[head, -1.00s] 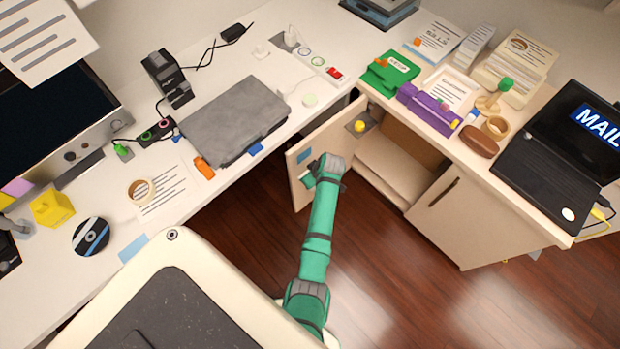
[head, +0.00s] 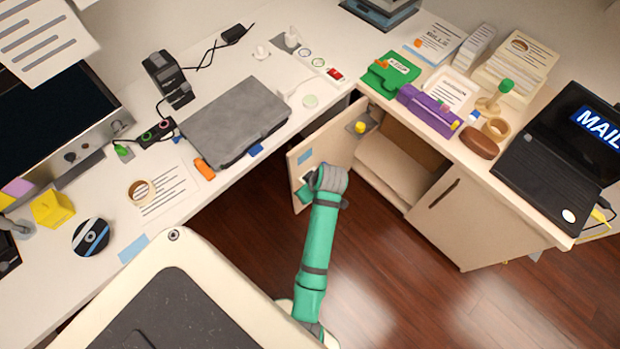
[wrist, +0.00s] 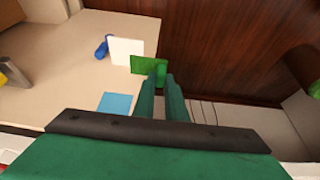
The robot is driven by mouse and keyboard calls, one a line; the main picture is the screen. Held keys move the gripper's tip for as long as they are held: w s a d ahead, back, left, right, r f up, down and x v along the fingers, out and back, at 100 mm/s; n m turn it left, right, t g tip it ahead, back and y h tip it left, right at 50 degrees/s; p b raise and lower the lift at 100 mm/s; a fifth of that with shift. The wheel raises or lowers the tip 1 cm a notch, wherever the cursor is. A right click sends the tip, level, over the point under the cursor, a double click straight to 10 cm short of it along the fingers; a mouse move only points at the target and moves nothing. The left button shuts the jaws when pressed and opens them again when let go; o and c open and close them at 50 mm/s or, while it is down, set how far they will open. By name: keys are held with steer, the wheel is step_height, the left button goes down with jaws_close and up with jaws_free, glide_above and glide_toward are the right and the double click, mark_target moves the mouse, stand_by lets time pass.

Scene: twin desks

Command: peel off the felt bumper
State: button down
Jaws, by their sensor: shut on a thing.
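The felt bumper seems to be the small bright green piece (wrist: 146,66) at my fingertips in the wrist view. My gripper (wrist: 160,74) is shut on its right end. The piece lies over the edge of the open cabinet door (wrist: 95,75); I cannot tell whether it still touches the door. A white flat piece (wrist: 127,49) and a blue piece (wrist: 102,46) are just beyond it on the door. In the head view my wrist stands in front of the outer part of the open door (head: 340,130) and mostly hides the fingers and bumper.
A light blue square (wrist: 118,103) is on the door, also in the head view (head: 305,157). A yellow knob-like thing (head: 360,127) sits on the door near the cabinet opening. Cluttered desks stand on both sides. The wooden floor (head: 400,270) right of my arm is clear.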

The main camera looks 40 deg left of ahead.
steer(key=s+d+r, duration=0.2)
steer(key=s+r, duration=0.1)
steer(key=s, duration=0.1)
steer(key=shift+d, duration=0.4)
steer(key=shift+r, duration=1.5)
steer(key=shift+s+r, duration=0.1)
steer(key=shift+r, duration=0.05)
stand_by(0.4)
steer(key=shift+r, duration=2.5)
